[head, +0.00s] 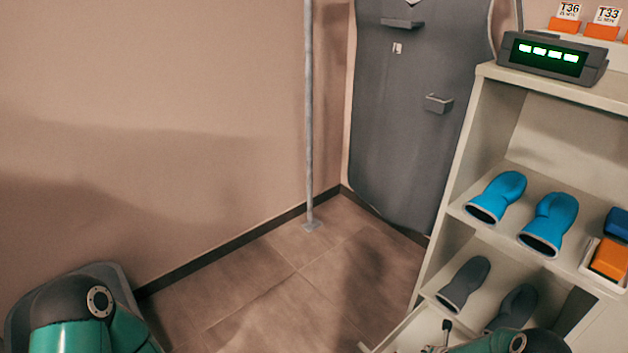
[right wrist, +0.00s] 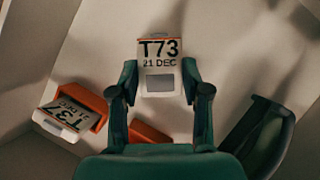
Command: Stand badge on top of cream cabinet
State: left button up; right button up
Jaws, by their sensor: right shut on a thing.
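The cream cabinet (head: 490,72) stands at the right of the head view, with its top in view at the upper right. In the right wrist view my right gripper (right wrist: 160,69) is shut on a white badge (right wrist: 160,52) marked T73 21 DEC, with a finger on each side. An orange piece (right wrist: 148,132) shows between the fingers; whether it belongs to the badge I cannot tell. In the head view my right arm is cut off at the bottom edge and the held badge cannot be made out. Only part of my left arm shows at lower left; its gripper is out of frame.
A dark display box (head: 553,58) and orange-based badges T36 (head: 567,18) and T33 (head: 604,24) occupy the cabinet top. Blue mitts (head: 550,222) and grey mitts (head: 465,284) lie on its shelves. Another orange-based badge (right wrist: 72,112) is left of the right gripper. Floor at middle is clear.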

pick_arm(q)
jog(key=shift+r+p, duration=0.35)
jog(key=shift+r, duration=0.4)
pick_arm(e)
jog(key=shift+v, duration=1.2)
pick_arm(q)
jog(key=shift+f, duration=0.1)
pick_arm(e)
jog(key=shift+f, duration=0.2)
